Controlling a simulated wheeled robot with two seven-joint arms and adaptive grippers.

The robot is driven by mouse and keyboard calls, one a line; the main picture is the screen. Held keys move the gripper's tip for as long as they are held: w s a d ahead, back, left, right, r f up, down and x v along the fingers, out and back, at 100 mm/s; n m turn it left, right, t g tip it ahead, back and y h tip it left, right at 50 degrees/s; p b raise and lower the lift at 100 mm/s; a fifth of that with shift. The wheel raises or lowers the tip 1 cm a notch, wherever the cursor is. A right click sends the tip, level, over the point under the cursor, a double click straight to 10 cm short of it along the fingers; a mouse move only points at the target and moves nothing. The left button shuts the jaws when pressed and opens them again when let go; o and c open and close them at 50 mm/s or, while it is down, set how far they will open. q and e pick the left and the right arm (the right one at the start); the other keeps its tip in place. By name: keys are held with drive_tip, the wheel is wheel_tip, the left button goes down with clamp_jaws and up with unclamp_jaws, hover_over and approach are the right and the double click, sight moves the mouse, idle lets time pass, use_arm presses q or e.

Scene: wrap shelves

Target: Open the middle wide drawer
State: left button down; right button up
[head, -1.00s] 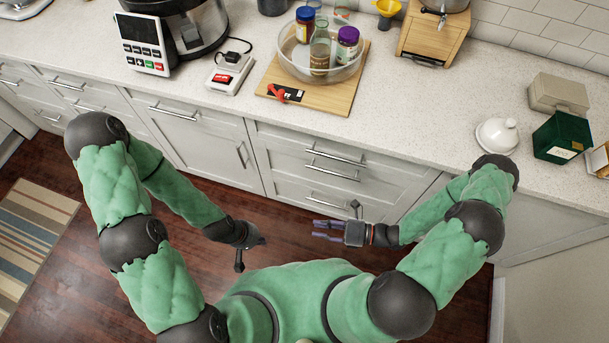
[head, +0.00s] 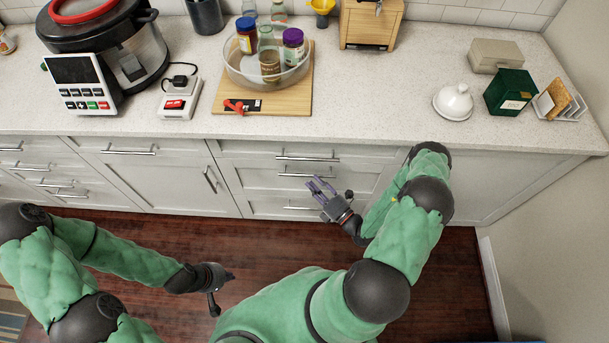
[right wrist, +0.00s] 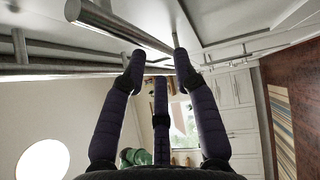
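The stack of wide drawers is under the counter in the head view. Its middle wide drawer (head: 265,179) looks shut, with a silver bar handle (head: 308,175) partly beside my right fingers. My right gripper (head: 319,185) is just in front of this drawer, its fingers pointing up toward the handle. In the right wrist view the purple fingers (right wrist: 160,65) are spread, with nothing between them. A thick bar handle (right wrist: 118,25) is close to the fingertips there; contact is unclear. My left gripper (head: 228,277) hangs low over the floor, away from the drawers; its opening is unclear.
The top drawer's handle (head: 308,156) and the bottom drawer's handle (head: 302,207) lie above and below. The counter (head: 380,110) holds a glass bowl (head: 300,75) with jars on a board and a cooker (head: 105,45). The wooden floor (head: 150,235) before the drawers is clear.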

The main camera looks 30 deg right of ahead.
sight(305, 175)
drive_tip(key=shift+b+x, duration=0.35)
drive_tip(key=shift+x, duration=2.25)
drive_tip(key=shift+d, duration=0.1)
clamp_jaws()
